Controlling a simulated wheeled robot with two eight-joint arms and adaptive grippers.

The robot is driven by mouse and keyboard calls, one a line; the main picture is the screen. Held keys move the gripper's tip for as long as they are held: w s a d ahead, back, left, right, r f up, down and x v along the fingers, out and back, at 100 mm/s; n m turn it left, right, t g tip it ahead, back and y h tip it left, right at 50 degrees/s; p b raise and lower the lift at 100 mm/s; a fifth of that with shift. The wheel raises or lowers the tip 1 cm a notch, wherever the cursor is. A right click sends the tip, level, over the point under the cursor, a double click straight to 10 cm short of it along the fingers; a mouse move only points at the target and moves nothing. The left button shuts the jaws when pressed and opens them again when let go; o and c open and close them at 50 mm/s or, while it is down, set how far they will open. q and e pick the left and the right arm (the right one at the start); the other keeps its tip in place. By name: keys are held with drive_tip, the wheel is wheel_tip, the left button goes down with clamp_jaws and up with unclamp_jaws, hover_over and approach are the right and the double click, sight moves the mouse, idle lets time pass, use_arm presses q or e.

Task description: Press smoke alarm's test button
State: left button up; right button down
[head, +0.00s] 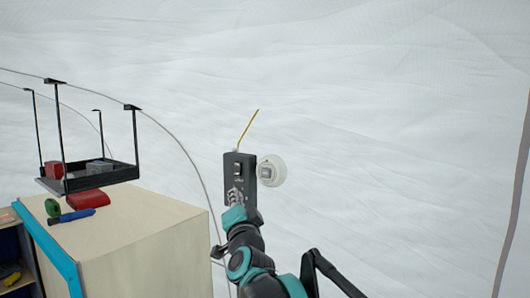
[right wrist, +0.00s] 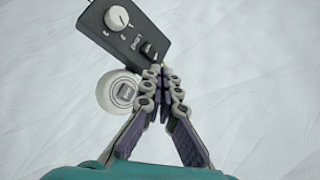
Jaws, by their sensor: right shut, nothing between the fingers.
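The smoke alarm (head: 276,169) is a small white disc on the pale tent wall, just right of a dark control box. In the right wrist view the alarm (right wrist: 108,94) lies left of my fingers, with a grey square button (right wrist: 126,92) at its middle. My right gripper (head: 235,193) is shut and empty, in front of the box's lower part. In the right wrist view its closed fingertips (right wrist: 161,70) are by the box's switch, up and right of the alarm's button. I cannot tell whether they touch the box. My left gripper is not in view.
The dark box (head: 245,161) has a knob (right wrist: 117,18), a switch and a thin yellow cable (head: 247,130) rising from it. The wall right of the alarm is bare.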

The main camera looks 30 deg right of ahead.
sight(261, 177)
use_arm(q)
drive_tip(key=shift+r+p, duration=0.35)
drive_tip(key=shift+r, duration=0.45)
use_arm(e)
drive_tip(key=r, duration=0.1)
drive_tip(key=d+r+m+h, duration=0.1)
drive_tip(key=r, duration=0.1)
drive_tip(key=shift+d, duration=0.2)
drive_tip(key=shift+w, duration=0.1)
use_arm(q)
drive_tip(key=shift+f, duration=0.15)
use_arm(e)
drive_tip(key=shift+w+d, duration=0.55)
drive_tip(key=shift+d, duration=0.8)
drive_tip(key=shift+w+d, duration=0.55)
drive_tip(key=shift+d, duration=0.8)
drive_tip(key=shift+w+d, duration=0.55)
drive_tip(key=shift+d, duration=0.8)
drive_tip(key=shift+w+d, duration=0.15)
drive_tip(key=shift+d, duration=0.25)
